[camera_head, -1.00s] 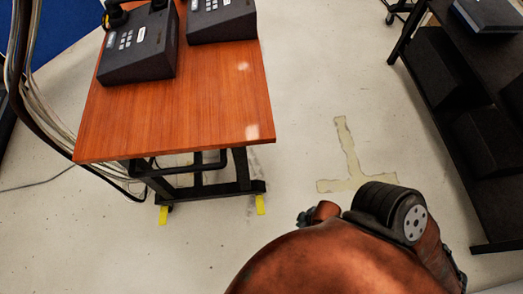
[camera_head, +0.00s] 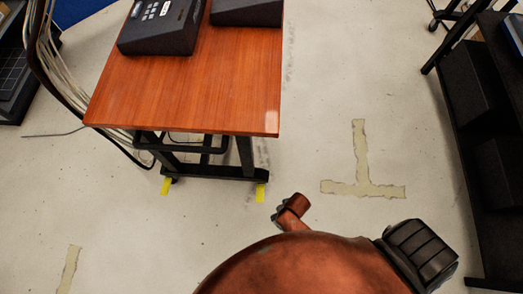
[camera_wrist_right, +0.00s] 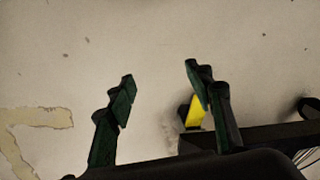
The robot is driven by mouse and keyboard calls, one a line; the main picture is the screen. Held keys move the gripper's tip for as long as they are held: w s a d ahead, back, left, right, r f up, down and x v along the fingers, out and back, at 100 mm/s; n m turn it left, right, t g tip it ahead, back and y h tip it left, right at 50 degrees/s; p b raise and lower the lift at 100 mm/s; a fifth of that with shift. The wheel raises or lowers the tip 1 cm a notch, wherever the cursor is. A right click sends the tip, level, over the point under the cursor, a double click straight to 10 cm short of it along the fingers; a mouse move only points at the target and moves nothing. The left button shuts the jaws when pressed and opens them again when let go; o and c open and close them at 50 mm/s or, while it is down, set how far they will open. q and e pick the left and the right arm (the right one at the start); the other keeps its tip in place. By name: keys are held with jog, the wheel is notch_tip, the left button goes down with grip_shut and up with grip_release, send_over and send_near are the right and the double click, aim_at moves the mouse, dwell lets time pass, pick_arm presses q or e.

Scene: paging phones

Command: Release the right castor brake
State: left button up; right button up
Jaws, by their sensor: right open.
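The trolley (camera_head: 190,95) has a wooden top and a black lower frame. Its right castor brake (camera_head: 261,193) is a small yellow tab under the frame's front right corner. In the right wrist view this yellow tab (camera_wrist_right: 195,114) shows just inside the right-hand finger, which partly covers it. My right gripper (camera_wrist_right: 160,75) is open with nothing between its fingers; the left-hand finger is well clear of the tab. Contact between finger and tab cannot be told. A second yellow tab (camera_head: 166,186) sits at the front left castor. My left gripper is out of view.
Dark desk phones (camera_head: 160,27) stand on the trolley top. Cables (camera_head: 45,65) hang along its left side. A black shelf unit (camera_head: 465,110) stands at the right. The floor between, with worn tape marks (camera_head: 362,160), is clear.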

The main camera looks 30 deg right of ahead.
aim_at(260, 199)
jog(key=w+a+f+m, duration=0.1)
jog(key=w, duration=0.3)
jog(key=w+a+f+m+h, duration=0.1)
jog(key=w, duration=0.4)
jog(key=w+a+m, duration=0.1)
jog(key=w, duration=0.4)
jog(key=shift+a+f+g, duration=0.3)
jog(key=shift+a+f, duration=0.1)
notch_tip(260, 199, down, 7)
jog(key=b, duration=0.4)
jog(key=shift+f, duration=0.1)
jog(key=shift+f+b, duration=0.2)
jog(key=shift+b, duration=0.1)
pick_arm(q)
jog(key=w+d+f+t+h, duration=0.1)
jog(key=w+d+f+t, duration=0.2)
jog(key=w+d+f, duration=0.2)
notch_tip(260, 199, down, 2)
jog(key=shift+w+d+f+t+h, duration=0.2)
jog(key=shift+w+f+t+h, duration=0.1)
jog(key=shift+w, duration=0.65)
pick_arm(e)
jog(key=shift+c, duration=0.3)
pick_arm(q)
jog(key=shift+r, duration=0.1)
pick_arm(e)
grip_shut()
